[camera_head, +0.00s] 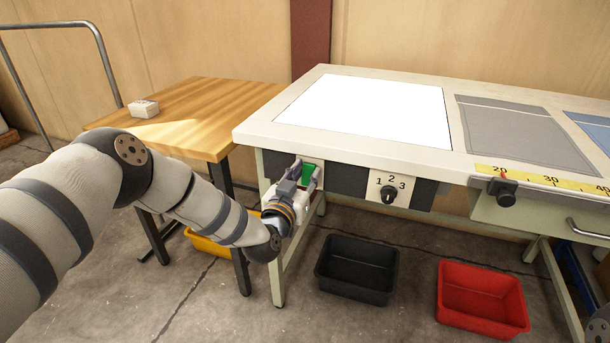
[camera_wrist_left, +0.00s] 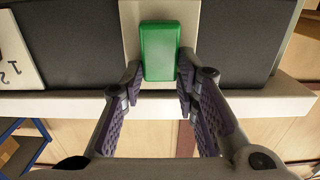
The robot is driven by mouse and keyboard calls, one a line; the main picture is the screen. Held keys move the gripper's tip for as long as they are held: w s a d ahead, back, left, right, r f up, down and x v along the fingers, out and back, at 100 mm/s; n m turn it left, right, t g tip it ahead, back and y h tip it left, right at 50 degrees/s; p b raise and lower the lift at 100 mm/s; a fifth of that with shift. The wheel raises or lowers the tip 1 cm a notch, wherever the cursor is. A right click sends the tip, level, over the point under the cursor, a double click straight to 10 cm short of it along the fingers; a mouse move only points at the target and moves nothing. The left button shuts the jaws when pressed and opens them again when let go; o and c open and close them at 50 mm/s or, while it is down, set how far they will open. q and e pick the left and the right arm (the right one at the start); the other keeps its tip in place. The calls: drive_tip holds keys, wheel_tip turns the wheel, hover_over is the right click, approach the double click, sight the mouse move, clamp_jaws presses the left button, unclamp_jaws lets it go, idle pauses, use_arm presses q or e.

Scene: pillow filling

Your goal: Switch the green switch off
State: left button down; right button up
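The green switch (camera_head: 308,174) is on a pale plate at the left end of the white work table's front panel. In the left wrist view the green switch (camera_wrist_left: 160,50) is a plain rounded block between my fingertips. My left gripper (camera_head: 299,172) is in front of the switch; in its wrist view the left gripper (camera_wrist_left: 160,82) is open, with one finger on each side of the switch's lower end. I cannot tell whether the fingers touch it. My right gripper is not in view; only a bit of what seems to be my right arm shows at the lower right edge.
A dial (camera_head: 388,195) marked 1, 2, 3 is right of the switch on the table (camera_head: 350,151). A yellow ruler (camera_head: 540,180) lies further right. A wooden table (camera_head: 200,110) stands left. Black (camera_head: 357,268), red (camera_head: 482,297) and yellow (camera_head: 207,245) bins sit on the floor.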

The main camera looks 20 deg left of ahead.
use_arm(q)
drive_tip(key=shift+f+b, duration=0.3)
drive_tip(key=shift+f, duration=0.05)
drive_tip(key=f+t+b, duration=0.1)
drive_tip(key=b, duration=0.1)
drive_tip(key=t+b, duration=0.2)
drive_tip(key=shift+s+f+t, duration=0.2)
drive_tip(key=shift+f+t, duration=0.1)
drive_tip(key=shift+f, duration=0.05)
drive_tip(key=shift+r+t+b, duration=0.2)
drive_tip(key=shift+t+b, duration=0.1)
drive_tip(key=shift+b, duration=0.3)
drive_tip(key=shift+r, duration=0.35)
drive_tip(key=c, duration=1.2)
unclamp_jaws()
drive_tip(key=shift+c, duration=0.2)
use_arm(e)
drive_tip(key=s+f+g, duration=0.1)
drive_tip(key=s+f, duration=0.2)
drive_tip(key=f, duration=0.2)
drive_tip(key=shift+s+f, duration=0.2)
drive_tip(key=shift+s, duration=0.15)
use_arm(q)
drive_tip(key=shift+s, duration=0.1)
drive_tip(key=v, duration=1.1)
drive_tip(key=shift+s+f, duration=0.3)
drive_tip(key=shift+f, duration=0.05)
